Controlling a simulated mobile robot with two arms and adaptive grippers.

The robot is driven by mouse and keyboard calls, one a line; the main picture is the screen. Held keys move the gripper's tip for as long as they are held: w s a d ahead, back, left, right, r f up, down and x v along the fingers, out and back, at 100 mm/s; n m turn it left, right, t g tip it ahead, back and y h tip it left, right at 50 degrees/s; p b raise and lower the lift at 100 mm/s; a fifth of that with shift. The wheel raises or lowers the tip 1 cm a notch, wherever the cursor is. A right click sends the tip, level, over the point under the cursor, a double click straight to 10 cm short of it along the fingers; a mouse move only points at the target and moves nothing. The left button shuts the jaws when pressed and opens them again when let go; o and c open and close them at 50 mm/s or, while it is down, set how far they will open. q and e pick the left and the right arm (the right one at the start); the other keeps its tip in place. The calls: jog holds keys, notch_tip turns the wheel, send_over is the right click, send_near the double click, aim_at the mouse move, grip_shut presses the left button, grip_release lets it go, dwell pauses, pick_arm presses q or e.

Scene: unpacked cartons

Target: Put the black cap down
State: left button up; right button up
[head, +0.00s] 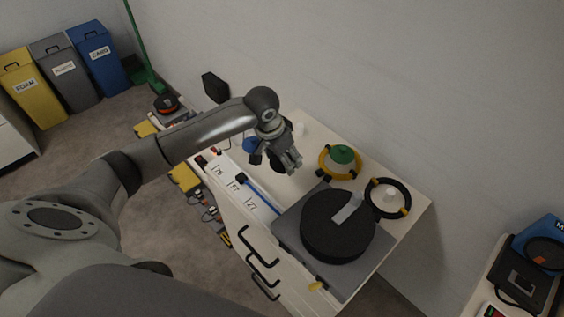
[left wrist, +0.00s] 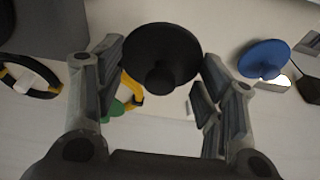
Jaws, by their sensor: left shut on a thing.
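The black cap (left wrist: 160,52) is a round black disc with a knob at its middle. In the left wrist view it sits between the two fingers of my left gripper (left wrist: 161,62), which is shut on it. In the head view my left gripper (head: 284,164) is over the middle of the white worktop (head: 307,182), and the cap (head: 275,163) shows as a dark shape, partly hidden by the fingers. Whether the cap touches the worktop is hard to tell. My right gripper is not in view.
A yellow ring with a green dome (head: 342,155) and a black-and-yellow ring (head: 404,198) lie to the right. A large black drum (head: 322,238) rests on a grey plate (head: 287,228) in front. A blue cap (left wrist: 263,59) lies nearby. A wall bounds the back.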

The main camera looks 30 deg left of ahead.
aim_at(273, 159)
pick_arm(q)
jog(key=shift+w+a+f, duration=0.3)
jog(key=shift+w+f, duration=0.1)
jog(key=shift+f, duration=0.15)
jog(key=shift+w+a+f, duration=0.25)
jog(key=shift+w+f, duration=0.15)
jog(key=shift+f, duration=0.15)
jog(key=shift+w+a+f, duration=0.2)
jog(key=shift+w+f, duration=0.2)
jog(key=shift+f, duration=0.2)
jog(key=shift+a+f, duration=0.1)
jog(key=shift+f, duration=1.5)
jog(key=shift+f, duration=0.1)
jog(key=o, duration=0.8)
jog(key=shift+r, duration=0.5)
jog(key=v, duration=1.1)
jog(key=shift+s+r, duration=0.15)
